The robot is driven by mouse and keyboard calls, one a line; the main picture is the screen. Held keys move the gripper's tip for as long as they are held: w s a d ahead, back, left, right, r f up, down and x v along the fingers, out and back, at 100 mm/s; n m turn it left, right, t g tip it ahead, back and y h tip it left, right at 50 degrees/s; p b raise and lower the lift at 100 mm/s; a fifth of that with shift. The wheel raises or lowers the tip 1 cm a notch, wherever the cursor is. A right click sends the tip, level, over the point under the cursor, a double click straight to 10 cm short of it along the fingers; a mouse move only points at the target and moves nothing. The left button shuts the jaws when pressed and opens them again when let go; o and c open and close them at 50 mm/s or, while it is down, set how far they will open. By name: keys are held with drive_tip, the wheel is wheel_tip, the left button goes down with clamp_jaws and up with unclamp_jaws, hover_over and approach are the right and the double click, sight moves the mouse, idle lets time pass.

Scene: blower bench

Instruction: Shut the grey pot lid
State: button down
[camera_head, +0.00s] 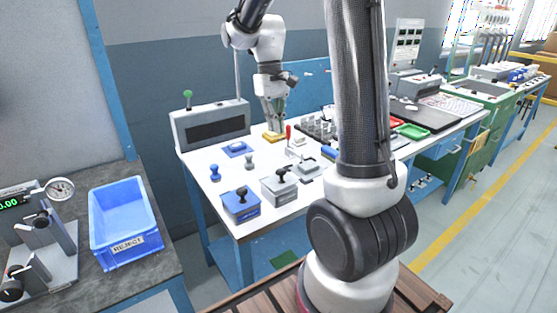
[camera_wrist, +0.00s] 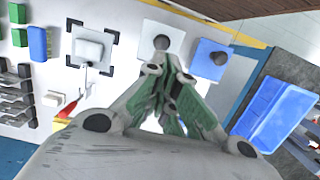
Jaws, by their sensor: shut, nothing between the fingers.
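A grey box-shaped pot (camera_head: 279,191) stands near the front of the white bench, with a dark round knob (camera_head: 281,172) on top. I cannot tell whether its lid is fully down. In the wrist view the grey pot (camera_wrist: 150,38) lies just beyond my fingertips, partly hidden by them. My gripper (camera_head: 275,125) is shut and empty, above the bench and farther back than the pot in the head view. In the wrist view my fingertips (camera_wrist: 166,62) meet close to the knob's outline; contact cannot be told.
A blue pot (camera_head: 241,208) with a dark knob stands left of the grey one. A pale block (camera_head: 307,170) and a red-handled tool (camera_head: 289,134) are to the right. A blue reject bin (camera_head: 124,222) sits on the side table. My arm hides part of the bench.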

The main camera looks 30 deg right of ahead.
sight(283, 170)
drive_tip(key=f, duration=0.3)
drive_tip(key=s+f, duration=0.1)
drive_tip(key=f, duration=0.7)
drive_tip(key=shift+s+f, duration=0.1)
drive_tip(key=shift+s, duration=0.3)
drive_tip(key=shift+s, duration=0.15)
drive_tip(key=shift+s+f, duration=0.5)
drive_tip(key=shift+s, duration=0.1)
drive_tip(key=shift+r, duration=0.1)
wheel_tip(283, 170, up, 14)
drive_tip(key=s+a+r+t, duration=0.1)
drive_tip(key=s+r+t, duration=0.1)
drive_tip(key=s, duration=0.6)
drive_tip(key=s+a+r+t, duration=0.1)
drive_tip(key=s+r+t, duration=0.2)
drive_tip(key=s, duration=0.6)
drive_tip(key=shift+s+a+t, duration=0.15)
drive_tip(key=shift+a+t, duration=0.2)
drive_tip(key=shift+t, duration=0.15)
